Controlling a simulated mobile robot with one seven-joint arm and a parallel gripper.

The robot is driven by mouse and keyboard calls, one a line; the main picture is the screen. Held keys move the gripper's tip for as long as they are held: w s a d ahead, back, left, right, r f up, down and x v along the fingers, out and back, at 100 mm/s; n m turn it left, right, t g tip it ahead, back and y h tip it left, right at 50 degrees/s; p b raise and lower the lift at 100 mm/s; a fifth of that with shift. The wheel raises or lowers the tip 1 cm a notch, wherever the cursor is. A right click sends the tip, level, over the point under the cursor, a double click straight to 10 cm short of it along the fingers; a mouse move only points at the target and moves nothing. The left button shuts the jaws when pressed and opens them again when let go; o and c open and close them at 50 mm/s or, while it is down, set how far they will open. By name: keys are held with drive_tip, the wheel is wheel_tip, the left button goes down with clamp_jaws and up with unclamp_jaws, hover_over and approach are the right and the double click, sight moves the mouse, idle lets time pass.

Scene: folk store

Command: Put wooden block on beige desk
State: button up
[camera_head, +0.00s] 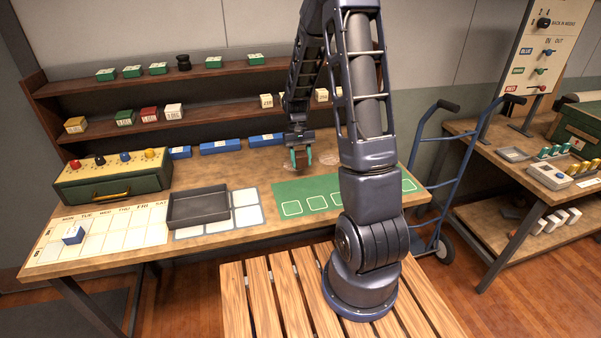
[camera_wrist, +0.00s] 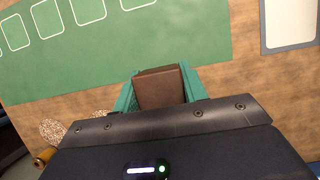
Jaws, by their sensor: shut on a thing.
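My gripper (camera_head: 301,160) is over the back middle of the beige desk (camera_head: 238,168), just behind the green mat. In the wrist view my gripper's teal fingers (camera_wrist: 160,90) are shut on a dark brown wooden block (camera_wrist: 160,88), one finger at each side of it. In the head view the block is small and mostly hidden between the fingers. The beige desk's bare top also shows around the block in the wrist view (camera_wrist: 222,82). I cannot tell whether the block touches the desk or hangs just above it.
The green mat (camera_head: 275,191) with white outlines lies in front of the gripper. A dark tray (camera_head: 199,206), a weekday chart (camera_head: 104,238) and a green box with knobs (camera_head: 112,184) stand left. Blue boxes (camera_head: 220,146) line the back below shelves. Round speckled pieces (camera_wrist: 55,131) lie near the gripper.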

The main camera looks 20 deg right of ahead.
drive_tip(key=shift+f, duration=2.8)
drive_tip(key=o, duration=1)
drive_tip(key=shift+f, duration=0.1)
drive_tip(key=v, duration=1.2)
wheel_tip(320, 180, up, 15)
drive_tip(key=t, duration=0.4)
hover_over(301, 179)
drive_tip(key=s+d, duration=0.2)
drive_tip(key=s, duration=0.4)
drive_tip(key=shift+s+d+r+t, duration=0.2)
drive_tip(key=shift+s+r+t, duration=0.8)
drive_tip(key=shift+s, duration=1.8)
drive_tip(key=shift+s+d+r+t, duration=0.15)
drive_tip(key=shift+s+r+t, duration=0.9)
drive_tip(key=shift+s, duration=1.8)
drive_tip(key=shift+s+d+r+t, duration=0.2)
drive_tip(key=shift+s+r+t, duration=0.35)
drive_tip(key=shift+s+r, duration=1.55)
